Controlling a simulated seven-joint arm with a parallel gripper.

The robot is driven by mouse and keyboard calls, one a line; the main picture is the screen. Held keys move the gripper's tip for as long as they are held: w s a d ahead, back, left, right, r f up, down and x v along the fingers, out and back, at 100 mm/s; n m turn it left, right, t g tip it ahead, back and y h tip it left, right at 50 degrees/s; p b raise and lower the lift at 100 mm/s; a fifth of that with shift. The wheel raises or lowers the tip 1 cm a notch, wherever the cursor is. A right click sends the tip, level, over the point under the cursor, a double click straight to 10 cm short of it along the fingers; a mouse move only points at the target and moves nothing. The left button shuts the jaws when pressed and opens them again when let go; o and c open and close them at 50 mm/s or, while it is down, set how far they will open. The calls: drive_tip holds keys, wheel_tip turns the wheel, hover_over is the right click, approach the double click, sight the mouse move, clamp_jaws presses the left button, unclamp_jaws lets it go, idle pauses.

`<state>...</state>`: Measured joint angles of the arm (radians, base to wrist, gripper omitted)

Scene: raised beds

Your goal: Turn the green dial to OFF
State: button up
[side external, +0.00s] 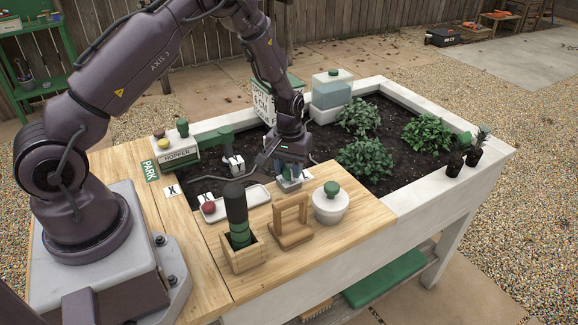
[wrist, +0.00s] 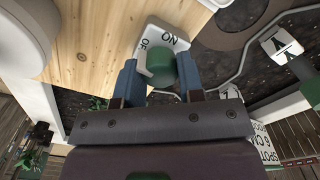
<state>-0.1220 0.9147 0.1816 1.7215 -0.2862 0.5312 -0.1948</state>
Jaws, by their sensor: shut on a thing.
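The green dial (wrist: 161,68) sits on a white plate (wrist: 159,33) at the edge of the wooden top in the wrist view. The plate carries the word ON and, to its left, a partly visible label that looks like OFF. My gripper (wrist: 159,85) has its blue fingers on both sides of the dial, shut on it. Which label the dial points to cannot be told. In the side view my gripper (side external: 289,181) is low over the plate at the wood's far edge and hides the dial.
A white tray (side external: 256,194) with a red ball, a wooden holder (side external: 240,255) with a dark cylinder, a wooden stand (side external: 291,222) and a white lidded jar (side external: 330,207) stand close by.

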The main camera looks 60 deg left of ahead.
sight(289, 167)
drive_tip(key=shift+n, duration=0.5)
drive_tip(key=o, duration=0.9)
drive_tip(key=shift+r, duration=0.15)
wheel_tip(289, 167, up, 13)
drive_tip(key=shift+f, duration=0.1)
